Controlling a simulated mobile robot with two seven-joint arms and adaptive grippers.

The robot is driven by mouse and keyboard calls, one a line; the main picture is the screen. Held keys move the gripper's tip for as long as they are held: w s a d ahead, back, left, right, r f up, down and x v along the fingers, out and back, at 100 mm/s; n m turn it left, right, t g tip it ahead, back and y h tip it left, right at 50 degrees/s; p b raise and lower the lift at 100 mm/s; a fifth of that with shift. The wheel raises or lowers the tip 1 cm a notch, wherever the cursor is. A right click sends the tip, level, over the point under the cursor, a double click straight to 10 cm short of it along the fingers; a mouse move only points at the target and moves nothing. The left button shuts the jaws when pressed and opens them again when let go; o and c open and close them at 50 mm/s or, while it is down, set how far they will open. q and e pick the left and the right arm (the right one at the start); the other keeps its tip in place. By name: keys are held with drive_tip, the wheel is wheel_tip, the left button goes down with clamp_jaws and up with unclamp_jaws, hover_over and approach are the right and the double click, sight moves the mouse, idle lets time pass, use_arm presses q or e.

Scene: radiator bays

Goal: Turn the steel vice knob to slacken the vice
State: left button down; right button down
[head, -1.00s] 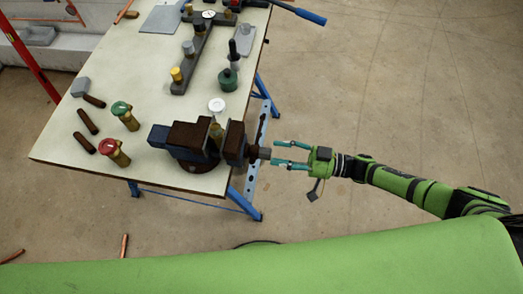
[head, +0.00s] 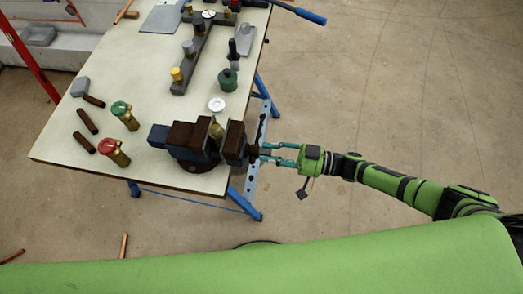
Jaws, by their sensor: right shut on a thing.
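The vice (head: 185,138), dark with brown jaws and a blue-grey body, sits at the near right edge of the workbench. A small brass-coloured piece (head: 216,131) shows between its jaws. The steel vice knob (head: 264,151) sticks out at the right end of the vice, past the table edge. My right gripper (head: 268,152) reaches in from the right and is shut on the knob, with its teal fingers on either side of it. The fingers partly hide the knob. My left gripper is not in view.
The pale workbench (head: 150,60) holds brass valves with a green cap (head: 122,114) and a red cap (head: 113,150), several copper-brown pipe pieces, a white disc (head: 217,104), a green-based item (head: 228,80) and a dark manifold (head: 200,45). Open floor lies right of the bench.

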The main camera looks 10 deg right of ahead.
drive_tip(key=n+b, duration=1.5)
drive_tip(key=n, duration=1.5)
drive_tip(key=shift+n, duration=0.4)
drive_tip(key=c, duration=1.1)
unclamp_jaws()
drive_tip(key=shift+a, duration=0.15)
